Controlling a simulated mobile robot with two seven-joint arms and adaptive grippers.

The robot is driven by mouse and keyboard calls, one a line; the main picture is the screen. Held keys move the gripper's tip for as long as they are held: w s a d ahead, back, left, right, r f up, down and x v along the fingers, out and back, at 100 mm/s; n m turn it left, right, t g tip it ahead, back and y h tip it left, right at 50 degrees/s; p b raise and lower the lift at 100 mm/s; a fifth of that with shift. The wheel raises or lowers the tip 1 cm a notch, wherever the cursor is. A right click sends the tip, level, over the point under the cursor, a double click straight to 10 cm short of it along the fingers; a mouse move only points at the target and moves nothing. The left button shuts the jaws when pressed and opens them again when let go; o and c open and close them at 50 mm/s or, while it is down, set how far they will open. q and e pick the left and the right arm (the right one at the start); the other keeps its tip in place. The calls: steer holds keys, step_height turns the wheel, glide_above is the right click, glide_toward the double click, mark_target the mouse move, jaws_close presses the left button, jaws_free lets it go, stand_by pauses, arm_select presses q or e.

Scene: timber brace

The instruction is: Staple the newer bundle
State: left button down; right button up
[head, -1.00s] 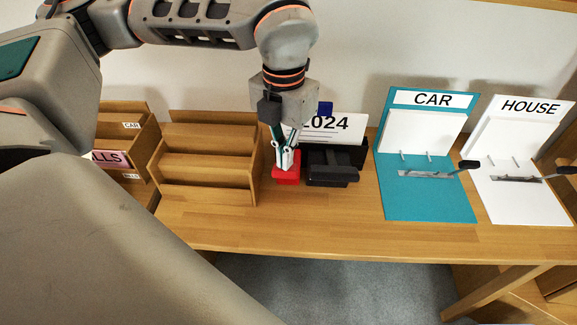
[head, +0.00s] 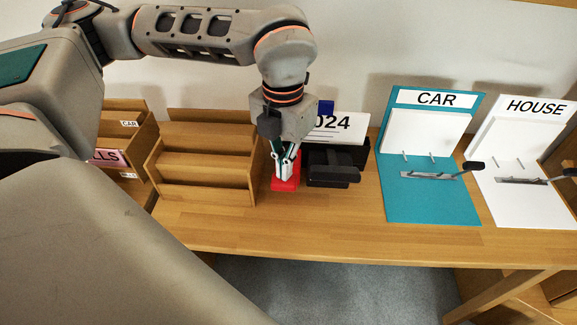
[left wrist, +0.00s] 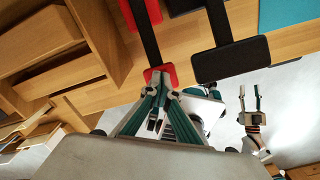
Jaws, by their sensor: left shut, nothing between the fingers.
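A red stapler-like device (head: 284,185) sits on the wooden table beside a black one (head: 333,178). In the left wrist view the red device (left wrist: 168,76) has a black top arm, and the black device (left wrist: 232,58) is to its right. My left gripper (head: 287,176) is shut and empty, its fingertips pointing down at the front of the red device; touching or just above, I cannot tell. A white sheet or bundle marked 2024 (head: 345,124) stands behind the devices, partly hidden by my left gripper. My right gripper (left wrist: 250,96) shows only in the left wrist view, with fingers apart.
A wooden tiered rack (head: 205,165) stands left of the devices. A teal CAR board (head: 425,205) and a white HOUSE board (head: 515,210), each with a lever and white papers, stand to the right. The table front (head: 320,225) is clear.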

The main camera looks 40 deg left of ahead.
arm_select(q)
steer(key=shift+f, duration=0.15)
steer(key=shift+s+d+f, duration=0.3)
steer(key=shift+s+f, duration=0.2)
steer(key=shift+f, duration=0.2)
arm_select(e)
steer(key=shift+s+f, duration=0.2)
steer(key=shift+f, duration=0.1)
steer(key=shift+w, duration=0.1)
stand_by(0.3)
arm_select(q)
steer(key=shift+r+p, duration=1.1)
steer(key=shift+r, duration=1.15)
step_height(320, 180, up, 4)
steer(key=p, duration=0.2)
steer(key=shift+r+p, duration=0.25)
steer(key=shift+p, duration=0.15)
arm_select(e)
steer(key=w+r+t, duration=0.1)
steer(key=w+r, duration=0.2)
steer(key=r, duration=0.5)
steer(key=shift+w+r, duration=0.2)
steer(key=shift+r, duration=0.1)
